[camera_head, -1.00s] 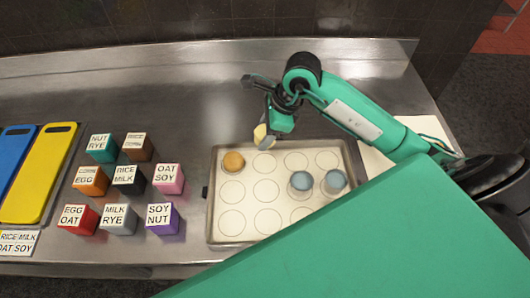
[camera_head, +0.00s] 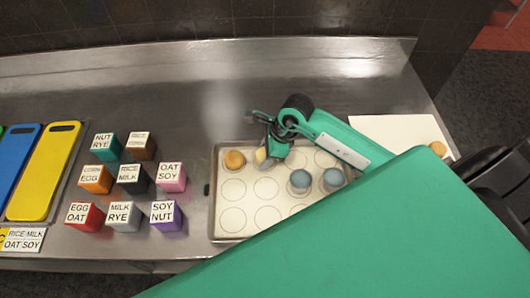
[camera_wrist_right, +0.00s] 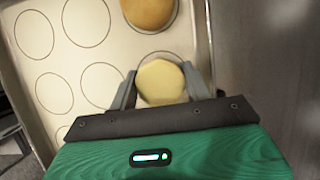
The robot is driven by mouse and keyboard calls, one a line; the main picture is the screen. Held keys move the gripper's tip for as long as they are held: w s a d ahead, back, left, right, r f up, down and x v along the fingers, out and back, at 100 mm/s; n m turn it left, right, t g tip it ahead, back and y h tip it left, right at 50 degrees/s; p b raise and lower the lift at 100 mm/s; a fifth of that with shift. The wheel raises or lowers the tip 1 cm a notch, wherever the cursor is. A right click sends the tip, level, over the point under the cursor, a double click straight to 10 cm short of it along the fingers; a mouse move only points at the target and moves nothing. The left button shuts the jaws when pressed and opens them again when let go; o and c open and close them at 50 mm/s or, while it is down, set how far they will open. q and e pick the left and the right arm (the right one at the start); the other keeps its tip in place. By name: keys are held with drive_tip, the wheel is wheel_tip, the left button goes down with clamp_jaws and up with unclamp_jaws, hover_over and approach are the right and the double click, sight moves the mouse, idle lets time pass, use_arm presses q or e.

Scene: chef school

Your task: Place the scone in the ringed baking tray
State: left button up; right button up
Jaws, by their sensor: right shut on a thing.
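My right gripper (camera_head: 266,148) is shut on a pale yellow scone (camera_head: 260,156), over the far row of the ringed baking tray (camera_head: 243,204). In the right wrist view the scone (camera_wrist_right: 160,82) sits between the two fingers, above a printed ring that shows partly around it. I cannot tell whether it touches the tray. A browner round bun (camera_head: 234,160) lies in the ring at the tray's far left corner, just left of the scone; it also shows in the right wrist view (camera_wrist_right: 148,10). My left gripper is not in view.
Two blue-grey round things (camera_head: 300,181) (camera_head: 332,179) stand on rings at the tray's right. Several lettered cubes (camera_head: 131,178) stand left of the tray, beside a yellow board (camera_head: 45,172). A brown round thing (camera_head: 438,148) is at a white sheet (camera_head: 385,128) on the right.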

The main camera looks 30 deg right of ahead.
drive_tip(key=shift+f, duration=0.2)
drive_tip(key=o, duration=1)
drive_tip(key=shift+c, duration=0.2)
drive_tip(key=shift+r, duration=0.1)
drive_tip(key=shift+r, duration=0.15)
drive_tip(key=shift+d+r, duration=0.2)
drive_tip(key=b+v, duration=0.2)
drive_tip(key=v, duration=0.9)
drive_tip(key=shift+r+b, duration=0.25)
drive_tip(key=shift+b, duration=0.15)
